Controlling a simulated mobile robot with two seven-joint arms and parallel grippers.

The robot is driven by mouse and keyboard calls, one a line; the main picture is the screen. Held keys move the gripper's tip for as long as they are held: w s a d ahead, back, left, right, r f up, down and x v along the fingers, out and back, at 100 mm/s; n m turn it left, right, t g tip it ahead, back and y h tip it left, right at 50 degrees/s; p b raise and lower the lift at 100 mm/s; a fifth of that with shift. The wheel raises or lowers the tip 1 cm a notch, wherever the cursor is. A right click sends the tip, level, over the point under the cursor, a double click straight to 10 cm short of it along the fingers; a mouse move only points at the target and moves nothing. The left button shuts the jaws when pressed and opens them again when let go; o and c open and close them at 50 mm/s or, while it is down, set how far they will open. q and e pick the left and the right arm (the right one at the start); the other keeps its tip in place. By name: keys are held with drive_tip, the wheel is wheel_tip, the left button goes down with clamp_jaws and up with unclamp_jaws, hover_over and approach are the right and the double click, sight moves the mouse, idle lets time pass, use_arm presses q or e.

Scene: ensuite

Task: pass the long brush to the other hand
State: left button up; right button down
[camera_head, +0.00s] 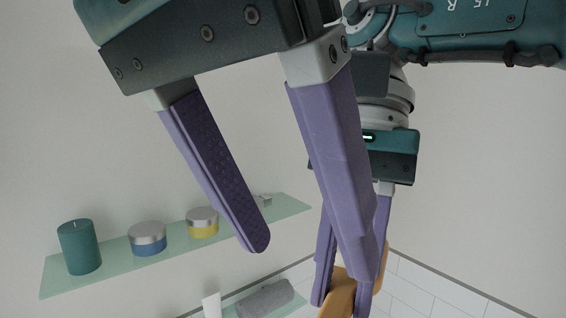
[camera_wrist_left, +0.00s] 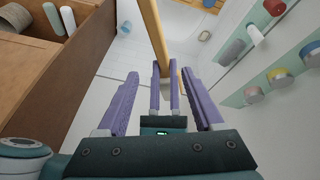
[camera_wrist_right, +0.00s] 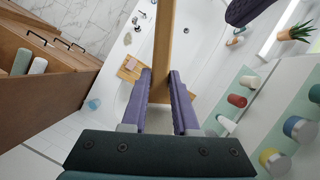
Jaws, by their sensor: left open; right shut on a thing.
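The long brush has a wooden handle (camera_head: 339,297) that shows in part at the bottom of the head view. It runs away upward in the left wrist view (camera_wrist_left: 152,32) and in the right wrist view (camera_wrist_right: 163,45). My right gripper (camera_head: 345,297) is shut on the handle, with a finger on either side (camera_wrist_right: 162,78). My left gripper (camera_head: 312,258) is open and empty, nearer the head camera. In the left wrist view my right gripper (camera_wrist_left: 165,72) appears between the left fingers. The brush's far end is out of view.
A glass shelf (camera_head: 110,262) on the wall holds a teal candle (camera_head: 79,247), a blue jar (camera_head: 147,240) and a yellow jar (camera_head: 202,223). A lower shelf holds a grey towel (camera_head: 265,299). A wooden cabinet (camera_wrist_right: 45,50) and a white bathtub (camera_wrist_right: 202,65) lie below.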

sight(330, 308)
use_arm(q)
drive_tip(key=x, duration=0.8)
drive_tip(key=shift+w+d+f, duration=0.1)
drive_tip(key=shift+w+f, duration=0.05)
drive_tip(key=shift+f, duration=0.1)
drive_tip(key=shift+d, duration=0.1)
clamp_jaws()
drive_tip(key=shift+r, duration=0.1)
use_arm(e)
drive_tip(key=c, duration=0.6)
unclamp_jaws()
